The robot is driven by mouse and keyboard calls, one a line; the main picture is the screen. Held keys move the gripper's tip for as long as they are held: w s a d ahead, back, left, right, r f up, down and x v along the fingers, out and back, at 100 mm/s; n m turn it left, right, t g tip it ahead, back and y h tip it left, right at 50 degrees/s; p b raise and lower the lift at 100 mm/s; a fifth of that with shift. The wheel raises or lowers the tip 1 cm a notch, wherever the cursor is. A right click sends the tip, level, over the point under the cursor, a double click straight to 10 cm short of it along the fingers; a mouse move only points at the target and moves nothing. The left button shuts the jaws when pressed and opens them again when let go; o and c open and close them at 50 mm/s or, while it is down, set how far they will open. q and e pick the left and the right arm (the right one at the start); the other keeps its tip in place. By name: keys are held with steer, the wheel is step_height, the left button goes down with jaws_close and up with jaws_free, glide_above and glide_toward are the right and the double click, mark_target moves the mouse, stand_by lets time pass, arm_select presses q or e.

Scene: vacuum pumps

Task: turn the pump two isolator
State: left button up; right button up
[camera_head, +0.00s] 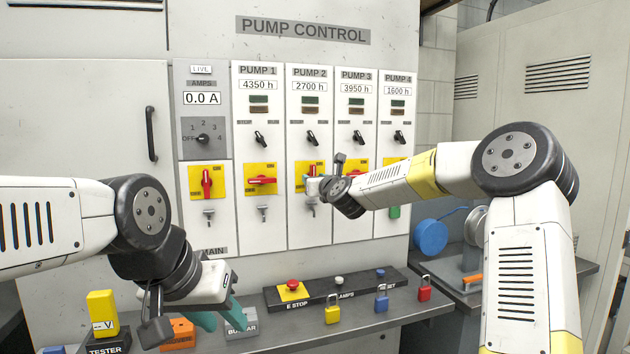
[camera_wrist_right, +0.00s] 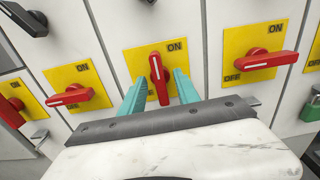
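The pump two isolator is a red handle (camera_wrist_right: 159,75) on a yellow plate (camera_wrist_right: 135,62), standing upright toward the ON side in the right wrist view. In the head view its yellow plate (camera_head: 300,170) is partly hidden by my right gripper (camera_head: 312,187). In the right wrist view my right gripper (camera_wrist_right: 160,94) is open, with one teal finger on each side of the handle's lower part and a visible gap to it. My left gripper (camera_head: 220,316) is open and empty, low above the bench near the grey busbar block (camera_head: 241,323).
Pump one's isolator (camera_head: 261,181) and pump three's isolator (camera_wrist_right: 265,60) lie sideways on either side. The main isolator (camera_head: 207,182) is upright. A green padlock (camera_head: 394,211) hangs under pump four. Yellow (camera_head: 333,314), blue (camera_head: 381,303) and red (camera_head: 424,293) padlocks stand on the bench.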

steer(key=shift+s, duration=0.1)
steer(key=shift+v, duration=0.9)
steer(key=v, duration=0.6)
stand_by(0.3)
